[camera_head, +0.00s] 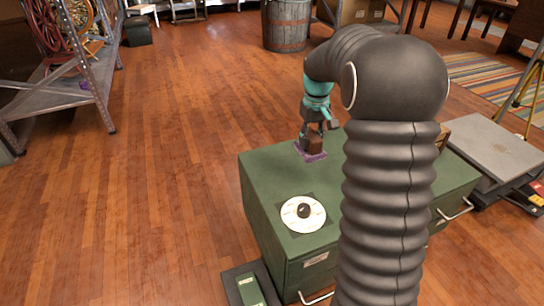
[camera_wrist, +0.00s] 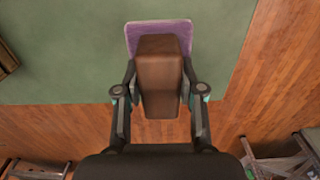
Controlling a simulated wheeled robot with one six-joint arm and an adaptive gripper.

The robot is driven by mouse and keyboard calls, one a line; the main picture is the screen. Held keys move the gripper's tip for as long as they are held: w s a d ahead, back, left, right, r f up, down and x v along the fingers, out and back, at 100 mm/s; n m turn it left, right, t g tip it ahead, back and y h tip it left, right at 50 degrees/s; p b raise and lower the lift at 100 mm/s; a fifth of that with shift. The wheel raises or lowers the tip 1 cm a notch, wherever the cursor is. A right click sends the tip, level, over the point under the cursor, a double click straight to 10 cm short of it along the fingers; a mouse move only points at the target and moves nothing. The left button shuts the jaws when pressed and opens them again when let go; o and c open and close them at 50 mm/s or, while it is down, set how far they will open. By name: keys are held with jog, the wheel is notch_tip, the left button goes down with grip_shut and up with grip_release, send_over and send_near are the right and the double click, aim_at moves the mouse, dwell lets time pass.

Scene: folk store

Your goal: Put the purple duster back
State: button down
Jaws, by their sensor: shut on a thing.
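The purple duster has a brown block-shaped handle on a flat purple pad. In the head view the duster (camera_head: 311,153) is at the far left edge of the green cabinet's top (camera_head: 265,172). In the wrist view the duster (camera_wrist: 160,60) is upright between my fingers, its pad over the green top near the edge. My gripper (camera_head: 316,130) is above the duster and shut on its handle; it also shows in the wrist view (camera_wrist: 160,92). I cannot tell whether the pad touches the cabinet top. My arm hides part of the cabinet.
A white disc with a black knob (camera_head: 303,214) lies on the cabinet's near left part. A brown object (camera_wrist: 7,57) is at the wrist view's left edge. A grey platform (camera_head: 497,147) stands right of the cabinet. A metal shelf (camera_head: 72,98) is at left. The wooden floor between is clear.

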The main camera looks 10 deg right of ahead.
jog(key=shift+w+a, duration=0.1)
jog(key=shift+w, duration=0.25)
jog(key=w+a+f, duration=0.2)
jog(key=a, duration=0.1)
jog(key=w+a+f, duration=0.2)
jog(key=a, duration=0.1)
jog(key=w+a+f, duration=0.2)
jog(key=f, duration=0.1)
jog(key=shift+w+a, duration=0.4)
jog(key=shift+f+b, duration=0.55)
jog(key=shift+f, duration=1.4)
jog(key=shift+f, duration=0.15)
jog(key=c, duration=0.7)
grip_release()
